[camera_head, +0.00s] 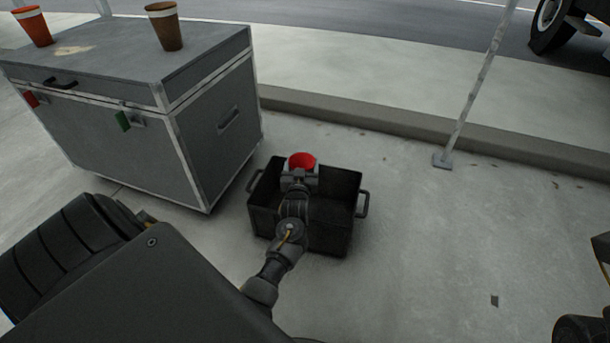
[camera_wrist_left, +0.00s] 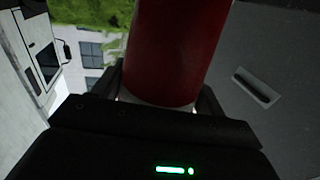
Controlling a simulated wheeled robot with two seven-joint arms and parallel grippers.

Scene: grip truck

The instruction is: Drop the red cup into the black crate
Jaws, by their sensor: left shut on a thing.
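The red cup (camera_head: 302,161) is held by my left gripper (camera_head: 300,174), over the back part of the black crate (camera_head: 329,241) in the head view. In the left wrist view the red cup (camera_wrist_left: 175,50) fills the space between the dark fingers (camera_wrist_left: 163,100), which are shut on it. The crate is an open box with a handle at each end, standing on the pavement. My left arm hides part of its inside. I cannot tell how high the cup is above the crate floor. My right gripper cannot be made out.
A large grey case (camera_head: 130,120) stands left of the crate. On its top are an orange cup (camera_head: 34,28) and a brown cup (camera_head: 165,28). A pole (camera_head: 470,105) stands at the back right, before the kerb (camera_head: 400,122).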

